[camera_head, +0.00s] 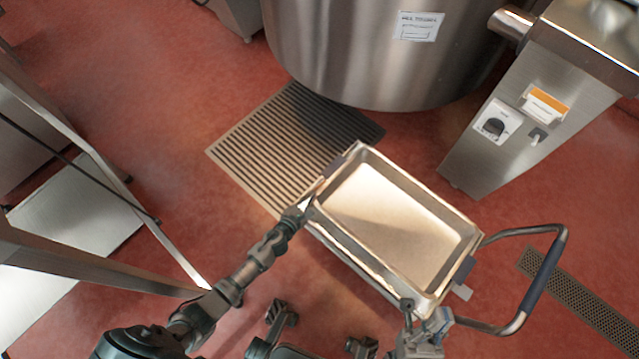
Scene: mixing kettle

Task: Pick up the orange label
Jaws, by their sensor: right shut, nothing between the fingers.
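The orange label (547,100) is an orange-and-white card in a holder on the slanted face of the steel kettle post, at the upper right. Neither gripper is near it. My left gripper (303,204) is at the left edge of the steel cart, by its corner; its fingers are too small to tell open from shut. My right gripper (424,325) is at the cart's lower corner, below and left of the label, shut and empty. Its fingertips are hard to make out.
The steel cart (375,268) with a shallow empty tray stands between me and the large kettle (345,60). Its curved handle (545,275) sticks out right. A steel frame (100,268) stands at left.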

